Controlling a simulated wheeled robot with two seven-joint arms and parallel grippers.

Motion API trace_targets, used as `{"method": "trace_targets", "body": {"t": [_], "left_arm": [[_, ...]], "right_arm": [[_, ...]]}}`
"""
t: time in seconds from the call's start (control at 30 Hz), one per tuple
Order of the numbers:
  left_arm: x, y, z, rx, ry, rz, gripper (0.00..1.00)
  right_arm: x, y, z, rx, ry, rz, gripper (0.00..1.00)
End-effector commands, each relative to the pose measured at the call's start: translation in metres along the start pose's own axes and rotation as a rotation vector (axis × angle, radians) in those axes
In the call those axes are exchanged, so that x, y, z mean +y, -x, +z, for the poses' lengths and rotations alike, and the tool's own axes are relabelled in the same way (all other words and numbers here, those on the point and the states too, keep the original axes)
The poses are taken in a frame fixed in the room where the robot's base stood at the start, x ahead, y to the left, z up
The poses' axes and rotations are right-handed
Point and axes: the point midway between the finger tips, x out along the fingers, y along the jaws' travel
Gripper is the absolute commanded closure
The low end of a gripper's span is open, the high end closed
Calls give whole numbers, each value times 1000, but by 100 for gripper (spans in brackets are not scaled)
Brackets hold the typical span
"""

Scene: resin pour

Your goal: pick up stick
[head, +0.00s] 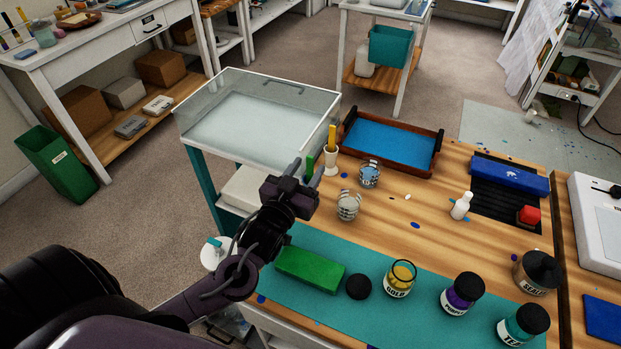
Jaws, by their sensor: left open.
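A yellow stick (332,139) stands upright in a small white holder (331,161) near the back left of the wooden table. My left gripper (306,168) is open, just left of the holder and apart from the yellow stick in the picture. A narrow green piece (310,165) shows between its fingers; I cannot tell whether it is another stick or touches them. Two clear measuring cups, one (348,206) with pale contents and one (369,174) with blue, stand right of the gripper. My right gripper is not in view.
A wooden tray (396,145) with a blue bottom lies behind the holder. An opened gold jar (400,279), a purple jar (462,293), a teal jar (523,325) and a green block (310,270) are on the teal mat (300,307). A white bottle (461,206) stands mid-table.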

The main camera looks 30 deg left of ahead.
Motion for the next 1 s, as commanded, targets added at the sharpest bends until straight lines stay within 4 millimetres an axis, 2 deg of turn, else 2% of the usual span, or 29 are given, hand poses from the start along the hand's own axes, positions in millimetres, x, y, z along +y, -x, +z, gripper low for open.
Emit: {"method": "trace_targets", "body": {"t": [0.13,0.3,0.6,0.9,1.0], "left_arm": [[-3,-23,-5,2,-1,-1,59],[-3,-42,-2,1,0,0,59],[-3,-46,0,-1,1,1,59],[-3,-46,0,0,0,0,98],[-3,-46,0,0,0,0,100]], "right_arm": [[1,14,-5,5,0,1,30],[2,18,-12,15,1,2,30],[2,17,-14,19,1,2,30],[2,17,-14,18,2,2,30],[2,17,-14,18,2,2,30]]}}
